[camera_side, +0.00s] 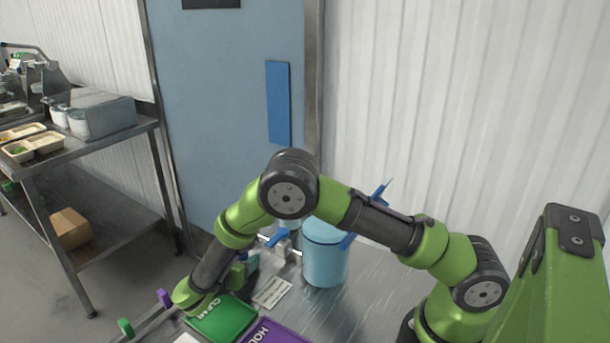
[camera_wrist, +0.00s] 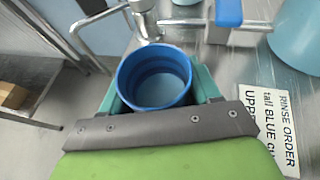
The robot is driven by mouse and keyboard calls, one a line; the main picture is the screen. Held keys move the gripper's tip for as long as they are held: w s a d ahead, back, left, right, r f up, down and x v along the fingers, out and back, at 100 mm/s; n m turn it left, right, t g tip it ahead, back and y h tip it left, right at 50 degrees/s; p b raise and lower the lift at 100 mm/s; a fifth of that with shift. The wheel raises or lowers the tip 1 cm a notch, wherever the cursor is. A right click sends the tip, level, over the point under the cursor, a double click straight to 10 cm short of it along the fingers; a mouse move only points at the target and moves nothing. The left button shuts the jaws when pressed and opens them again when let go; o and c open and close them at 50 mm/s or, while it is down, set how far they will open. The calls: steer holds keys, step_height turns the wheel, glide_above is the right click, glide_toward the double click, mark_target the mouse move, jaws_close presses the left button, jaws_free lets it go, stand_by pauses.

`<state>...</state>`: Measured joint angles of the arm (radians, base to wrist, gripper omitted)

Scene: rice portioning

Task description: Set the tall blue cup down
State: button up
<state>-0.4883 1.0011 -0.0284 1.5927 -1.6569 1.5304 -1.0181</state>
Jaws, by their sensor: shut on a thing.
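The tall blue cup (camera_wrist: 153,58) shows in the wrist view from above, open end toward the camera, with a darker blue inside that looks empty. My gripper (camera_wrist: 155,88) has its teal fingers on both sides of the cup, shut on it. In the side view my gripper (camera_side: 246,264) is low over the metal table, left of the tap, and partly hidden by my arm. The cup is not clearly seen there. I cannot tell whether its base touches the table.
A metal tap with blue handles (camera_side: 277,238) stands just beyond the gripper. A light blue canister (camera_side: 325,257) is right of it. A printed card (camera_side: 272,292), a green mat (camera_side: 226,320) and a purple mat (camera_side: 270,333) lie in front. A steel side table (camera_side: 80,152) stands left.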

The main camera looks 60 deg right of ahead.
steer(key=o, duration=1.1)
steer(key=shift+f, duration=0.15)
steer(key=shift+a+r, duration=0.1)
steer(key=shift+r, duration=0.15)
steer(key=v, duration=1.1)
steer(key=shift+s+a+r, duration=0.1)
steer(key=shift+a+r, duration=0.1)
steer(key=shift+a, duration=0.15)
